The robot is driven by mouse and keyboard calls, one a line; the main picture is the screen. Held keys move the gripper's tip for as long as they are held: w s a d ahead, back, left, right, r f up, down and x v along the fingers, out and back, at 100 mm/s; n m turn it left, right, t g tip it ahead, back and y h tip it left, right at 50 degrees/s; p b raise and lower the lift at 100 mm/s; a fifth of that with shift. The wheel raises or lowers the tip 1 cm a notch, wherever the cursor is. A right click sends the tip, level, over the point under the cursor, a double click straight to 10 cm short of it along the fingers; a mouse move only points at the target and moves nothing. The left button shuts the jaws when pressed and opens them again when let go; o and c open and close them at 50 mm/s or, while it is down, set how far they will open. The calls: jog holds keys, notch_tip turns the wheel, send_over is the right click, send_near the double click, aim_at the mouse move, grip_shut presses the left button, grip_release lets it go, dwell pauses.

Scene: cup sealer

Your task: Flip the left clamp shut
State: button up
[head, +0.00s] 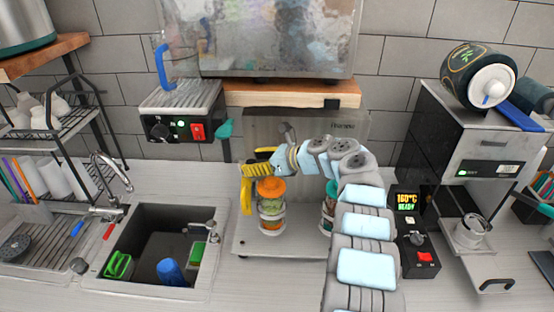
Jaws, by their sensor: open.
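The left cup (270,218) stands upright on the pale base plate of the sealer (243,245), with an orange top and green contents. A second cup (326,216) stands to its right, mostly hidden by my arm. My gripper (247,186), with yellow and black parts, is beside and above the left cup's orange top. It is open and holds nothing that I can see. I cannot tell whether it touches the cup. The left clamp cannot be made out clearly; my gripper and wrist cover much of that area.
A sink (150,245) with a blue cup and green sponges lies to the left. A black control box (416,240) reading 160°C READY stands right of my arm. A coffee machine (487,150) is farther right. A wooden shelf (290,93) overhangs the sealer.

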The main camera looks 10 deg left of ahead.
jog(key=v, duration=1.1)
